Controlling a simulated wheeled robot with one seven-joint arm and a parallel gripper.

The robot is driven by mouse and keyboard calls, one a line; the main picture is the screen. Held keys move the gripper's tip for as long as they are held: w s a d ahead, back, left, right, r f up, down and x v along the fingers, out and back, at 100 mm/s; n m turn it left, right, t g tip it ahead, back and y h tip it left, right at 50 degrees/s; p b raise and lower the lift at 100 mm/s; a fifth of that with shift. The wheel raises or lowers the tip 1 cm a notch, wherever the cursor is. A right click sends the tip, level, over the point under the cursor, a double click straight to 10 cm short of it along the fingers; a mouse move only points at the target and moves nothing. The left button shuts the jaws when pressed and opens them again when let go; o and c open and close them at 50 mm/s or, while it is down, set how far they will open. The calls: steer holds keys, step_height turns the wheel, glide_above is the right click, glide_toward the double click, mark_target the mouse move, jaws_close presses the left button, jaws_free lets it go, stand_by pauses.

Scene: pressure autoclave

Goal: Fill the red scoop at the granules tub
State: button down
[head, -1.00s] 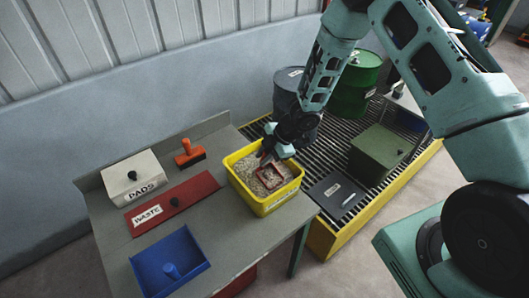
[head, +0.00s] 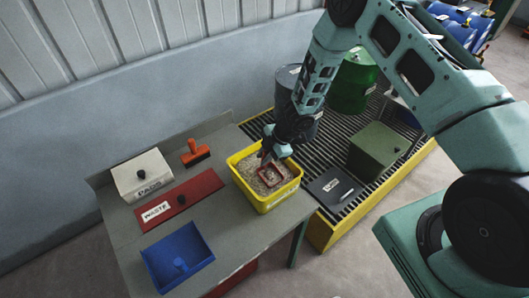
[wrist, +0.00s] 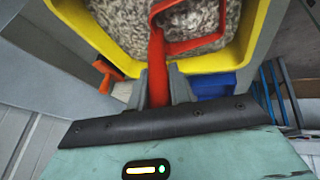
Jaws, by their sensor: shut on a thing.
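The yellow granules tub (head: 283,196) stands on the grey bench near its right end, holding pale grey-brown granules (head: 254,184). The red scoop (head: 270,175) is inside the tub, down at the granules. In the wrist view its red handle (wrist: 157,60) runs between my fingers and its square rim (wrist: 200,46) frames granules. I cannot tell whether those lie in the scoop or beneath it. My gripper (head: 268,152) is over the tub's back edge, shut on the scoop handle; it also shows in the wrist view (wrist: 158,90).
Left of the tub on the bench are a red WASTE lid (head: 178,199), a white PADS box (head: 142,176), an orange brush (head: 195,152) and a blue dustpan (head: 178,256). Right is a yellow-edged grating (head: 322,228) with blue and green drums (head: 354,84) and a green box (head: 377,149).

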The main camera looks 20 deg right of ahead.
steer(key=shift+r+p, duration=0.15)
steer(key=shift+p, duration=0.4)
steer(key=shift+w+a+g, duration=0.15)
steer(key=shift+w+g, duration=0.15)
steer(key=shift+w, duration=0.1)
steer(key=shift+w+r, duration=0.1)
steer(key=shift+w, duration=0.15)
steer(key=w+a+r+g, duration=0.1)
steer(key=w+r, duration=0.3)
steer(key=r, duration=0.6)
steer(key=shift+a+m+g+h+p, duration=0.2)
steer(key=shift+m+g+h+p, duration=0.1)
steer(key=shift+g+h+p, duration=0.15)
